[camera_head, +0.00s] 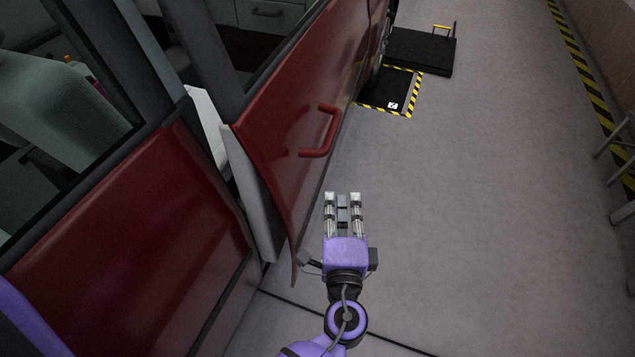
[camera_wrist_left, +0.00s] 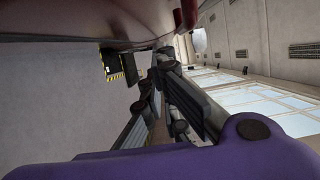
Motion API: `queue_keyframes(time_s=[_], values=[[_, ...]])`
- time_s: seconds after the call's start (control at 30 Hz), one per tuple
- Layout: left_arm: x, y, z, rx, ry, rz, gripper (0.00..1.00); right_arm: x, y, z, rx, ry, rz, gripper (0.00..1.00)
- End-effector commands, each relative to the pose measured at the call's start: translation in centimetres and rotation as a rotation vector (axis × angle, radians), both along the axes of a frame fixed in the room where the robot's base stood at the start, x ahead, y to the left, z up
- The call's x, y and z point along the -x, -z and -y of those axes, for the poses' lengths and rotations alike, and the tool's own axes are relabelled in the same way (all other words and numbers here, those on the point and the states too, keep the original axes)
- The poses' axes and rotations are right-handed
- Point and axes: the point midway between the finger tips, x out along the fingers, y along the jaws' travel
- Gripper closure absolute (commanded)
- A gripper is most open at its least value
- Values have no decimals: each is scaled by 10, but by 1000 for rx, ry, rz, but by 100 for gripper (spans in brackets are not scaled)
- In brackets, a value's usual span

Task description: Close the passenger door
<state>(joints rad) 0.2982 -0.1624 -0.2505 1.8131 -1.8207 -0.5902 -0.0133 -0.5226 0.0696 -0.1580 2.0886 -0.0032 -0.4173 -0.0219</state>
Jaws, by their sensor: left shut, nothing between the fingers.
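The red passenger door (camera_head: 290,110) stands ajar on the vehicle's side in the head view. Its near edge sticks out from the body, with a gap showing the pale inner side. A red handle (camera_head: 325,138) is on its outer face. My left gripper (camera_head: 343,197) is shut and empty, just right of the door's lower near edge, fingers pointing forward along the vehicle. I see no clear contact with the door. In the left wrist view the dark fingers of my left gripper (camera_wrist_left: 163,75) lie below a red surface, likely the door (camera_wrist_left: 110,22). My right gripper is not in view.
Another red body panel (camera_head: 140,255) lies nearer on the left. Ahead, a black pad with yellow-black striped edges (camera_head: 415,98) and a black platform with a yellow handle (camera_head: 420,52) sit by the wheel. Metal rails (camera_head: 617,170) stand at right. The grey floor (camera_head: 480,200) between is clear.

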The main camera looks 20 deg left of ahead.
Motion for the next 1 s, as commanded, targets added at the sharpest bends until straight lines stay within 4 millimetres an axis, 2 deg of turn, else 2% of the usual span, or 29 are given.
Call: queue_keyframes(time_s=[0.47, 0.53, 0.7, 1.0], values=[[-90, -2, -29, 2, 0, 1, 100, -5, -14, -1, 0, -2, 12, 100], [-87, -1, -43, -1, -3, -3, 100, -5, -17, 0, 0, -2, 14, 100], [-85, -1, -62, 2, -1, -3, 100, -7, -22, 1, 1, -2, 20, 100], [-84, 1, -69, 3, 0, -3, 100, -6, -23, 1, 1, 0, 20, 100]])
